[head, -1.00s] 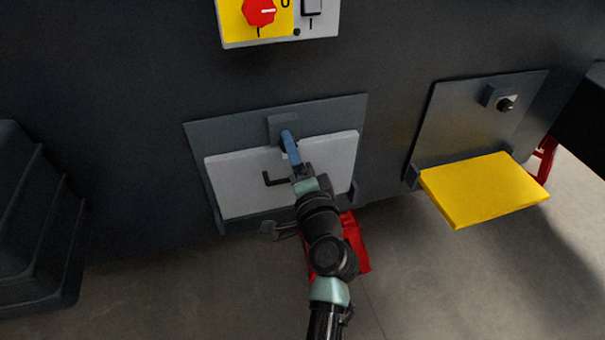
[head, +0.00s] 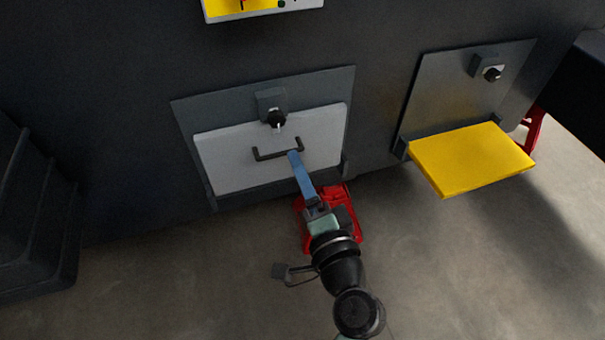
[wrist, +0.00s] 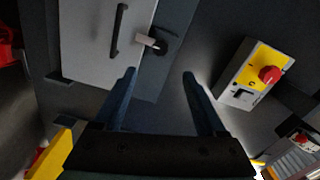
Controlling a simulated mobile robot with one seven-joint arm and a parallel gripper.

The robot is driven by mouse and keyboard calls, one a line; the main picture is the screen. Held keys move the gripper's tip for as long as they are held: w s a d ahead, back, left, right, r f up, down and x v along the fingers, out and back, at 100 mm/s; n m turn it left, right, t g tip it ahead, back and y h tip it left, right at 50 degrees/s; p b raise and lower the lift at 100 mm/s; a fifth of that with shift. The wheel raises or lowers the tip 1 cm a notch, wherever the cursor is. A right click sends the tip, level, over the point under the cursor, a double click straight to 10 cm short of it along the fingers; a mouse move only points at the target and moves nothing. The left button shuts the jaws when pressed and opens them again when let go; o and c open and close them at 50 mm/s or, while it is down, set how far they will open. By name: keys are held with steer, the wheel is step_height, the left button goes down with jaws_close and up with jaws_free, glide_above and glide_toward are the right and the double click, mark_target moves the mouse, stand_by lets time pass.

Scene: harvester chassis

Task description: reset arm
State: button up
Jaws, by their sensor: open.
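My gripper (head: 296,156) is in front of the light grey panel (head: 222,165) on the dark chassis in the head view, its blue fingertips near the panel's black handle (head: 262,156). In the wrist view my gripper (wrist: 160,78) has its two fingers spread apart with nothing between them. A black latch knob (head: 276,119) sits above the panel; the wrist view shows this knob (wrist: 160,46) beyond the fingertips, with the panel (wrist: 85,40) and its handle (wrist: 119,30) at upper left. The panel lies flat against its frame.
A yellow flap (head: 472,160) juts out at right below a second knob (head: 491,73). A red object (head: 350,215) is on the floor beneath my arm. A yellow control box with a red knob (wrist: 270,74) is at right in the wrist view. Dark steps (head: 35,220) stand at left.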

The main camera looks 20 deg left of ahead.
steer(key=w+d+r+n+t+h, duration=0.1)
steer(key=d+r+n+t, duration=0.2)
steer(key=r, duration=1)
steer(key=w+d+r+n+t+h, duration=0.15)
steer(key=r+n, duration=0.25)
steer(key=r, duration=0.9)
steer(key=s+d+r+t+h, duration=0.2)
steer(key=s+r+t+h, duration=0.15)
steer(key=r, duration=0.35)
steer(key=s+d+r+n+t+h, duration=0.1)
steer(key=s+d+r+t+h, duration=0.1)
steer(key=s+r, duration=0.4)
steer(key=s+d+r+t+h, duration=0.2)
steer(key=s+r+t, duration=0.1)
steer(key=r, duration=0.5)
step_height(320, 180, up, 28)
steer(key=p, duration=2.8)
steer(key=shift+w+a+f+g, duration=0.15)
steer(key=shift+w+a+g, duration=0.1)
steer(key=shift+w+g, duration=0.05)
